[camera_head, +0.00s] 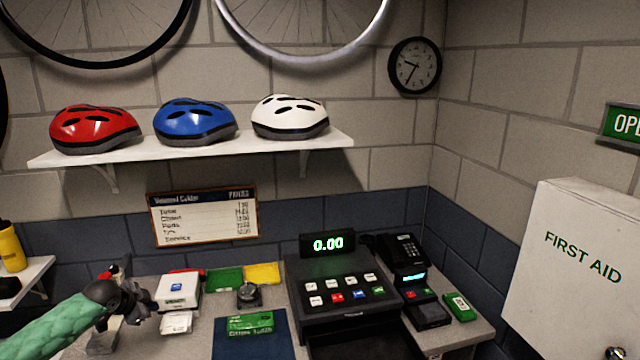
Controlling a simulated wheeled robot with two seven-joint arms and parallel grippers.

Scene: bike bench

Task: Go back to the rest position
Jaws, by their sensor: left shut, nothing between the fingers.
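My left gripper (142,306) is at the lower left, at the end of my green-sleeved arm. It is shut with nothing held. It is over the left part of the counter (215,285), just left of a white box (178,290) with a blue label. I cannot tell whether it touches anything there. Small objects behind and below the gripper are partly hidden by it. My right gripper does not show.
A black cash register (345,300) reading 0.00 stands mid-counter, with a card terminal (425,305) to its right. A green box (250,323) lies on a dark blue mat (230,345). A first aid cabinet (575,270) is at right; a helmet shelf (200,147) hangs above.

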